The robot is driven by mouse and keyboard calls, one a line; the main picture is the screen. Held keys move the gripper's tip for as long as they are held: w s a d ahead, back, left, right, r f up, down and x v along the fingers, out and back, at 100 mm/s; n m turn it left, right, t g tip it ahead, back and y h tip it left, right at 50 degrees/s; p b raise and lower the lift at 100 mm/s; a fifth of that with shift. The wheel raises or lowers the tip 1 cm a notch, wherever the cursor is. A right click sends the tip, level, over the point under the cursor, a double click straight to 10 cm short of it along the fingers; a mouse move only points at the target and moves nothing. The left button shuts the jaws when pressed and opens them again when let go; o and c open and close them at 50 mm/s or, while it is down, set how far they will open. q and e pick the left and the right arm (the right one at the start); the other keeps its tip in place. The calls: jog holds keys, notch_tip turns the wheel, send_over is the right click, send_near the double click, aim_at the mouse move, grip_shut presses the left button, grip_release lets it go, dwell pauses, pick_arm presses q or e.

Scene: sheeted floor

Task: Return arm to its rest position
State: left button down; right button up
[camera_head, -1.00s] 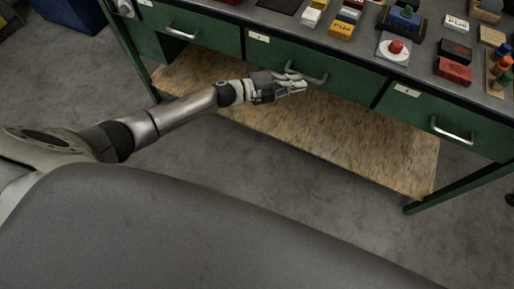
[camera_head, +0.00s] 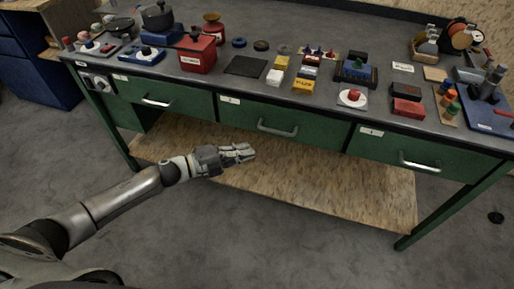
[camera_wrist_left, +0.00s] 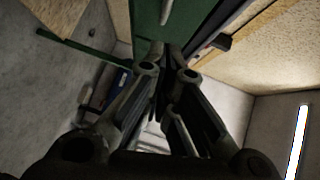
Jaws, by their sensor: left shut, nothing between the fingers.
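My left arm comes in from the lower left in the head view. Its gripper (camera_head: 246,152) is shut and empty, in front of the green workbench and apart from its middle drawer (camera_head: 275,126). In the picture it overlaps the wooden lower shelf (camera_head: 330,190). In the left wrist view the gripper's fingers (camera_wrist_left: 165,65) come together, with nothing held between them. A green drawer front with a handle (camera_wrist_left: 166,12) shows beyond the fingertips. My right gripper is not in view.
The bench top holds a red box (camera_head: 197,54), a dark flat pad (camera_head: 246,66), a red button on a white plate (camera_head: 352,97) and many small items. Three drawers with metal handles line the front. Open grey floor (camera_head: 290,255) lies before the bench.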

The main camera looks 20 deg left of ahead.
pick_arm(q)
jog(key=s+a+f+n+y+p, duration=0.1)
jog(key=s+a+f+n+y, duration=0.3)
jog(key=f, duration=0.5)
jog(key=s+a+f+n+y, duration=0.35)
jog(key=f+n, duration=0.25)
jog(key=f, duration=0.3)
jog(key=s+a+f+n+y+p, duration=0.1)
jog(key=s+a+f+n+y, duration=0.3)
jog(key=f, duration=0.5)
jog(key=s+f+n+g, duration=0.55)
jog(key=s+f, duration=0.55)
jog(key=s, duration=0.5)
jog(key=s+d+f+n+g, duration=0.2)
jog(key=s+d, duration=0.1)
jog(key=s, duration=0.7)
jog(key=s+d+f+n+g+p, duration=0.1)
jog(key=s+d+f+n+g, duration=0.1)
jog(key=s, duration=0.7)
jog(key=shift+s+d+f+y, duration=0.35)
jog(key=shift+d+f, duration=0.35)
jog(key=shift+d, duration=0.2)
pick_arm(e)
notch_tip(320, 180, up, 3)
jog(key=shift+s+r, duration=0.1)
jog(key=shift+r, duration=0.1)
pick_arm(q)
jog(key=shift+g, duration=0.25)
